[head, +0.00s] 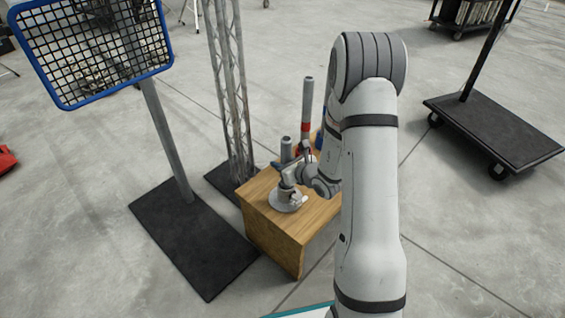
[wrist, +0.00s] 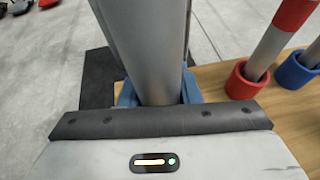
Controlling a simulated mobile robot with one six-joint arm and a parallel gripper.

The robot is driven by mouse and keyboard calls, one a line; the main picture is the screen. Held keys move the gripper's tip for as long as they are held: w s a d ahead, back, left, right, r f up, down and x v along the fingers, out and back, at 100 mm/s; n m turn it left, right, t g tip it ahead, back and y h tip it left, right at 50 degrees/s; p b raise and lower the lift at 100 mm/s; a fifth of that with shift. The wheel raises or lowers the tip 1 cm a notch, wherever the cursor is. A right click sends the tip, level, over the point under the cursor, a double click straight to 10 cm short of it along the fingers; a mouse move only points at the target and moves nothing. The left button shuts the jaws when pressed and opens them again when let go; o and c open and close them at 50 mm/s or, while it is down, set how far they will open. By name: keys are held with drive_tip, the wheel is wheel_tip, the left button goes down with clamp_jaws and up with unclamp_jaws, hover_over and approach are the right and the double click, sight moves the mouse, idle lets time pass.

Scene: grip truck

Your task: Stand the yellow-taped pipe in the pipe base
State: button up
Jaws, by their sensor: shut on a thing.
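My gripper (head: 290,164) is over the wooden box, shut on a grey pipe (head: 286,149). In the wrist view the pipe (wrist: 142,45) runs between the blue fingers of my gripper (wrist: 157,92). No yellow tape shows on the visible part of the pipe. The pipe looks nearly upright in the head view. The pipe base (head: 284,204), a round grey plate with a side knob, sits on the box's near part, directly below my gripper.
On the wooden box (head: 268,213), a red-banded pipe (head: 307,97) stands in a red cup (wrist: 242,82). A blue cup (wrist: 296,72) is beside it. A truss tower (head: 232,90) and a mesh-headed stand (head: 166,135) are left; a black cart (head: 492,130) is right.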

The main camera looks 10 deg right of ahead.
drive_tip(key=shift+f, duration=0.2)
idle(0.4)
drive_tip(key=o, duration=1.2)
drive_tip(key=p+v, duration=0.2)
drive_tip(key=v, duration=0.5)
drive_tip(key=shift+s+d, duration=0.15)
drive_tip(key=shift+s, duration=0.2)
drive_tip(key=shift+r, duration=0.1)
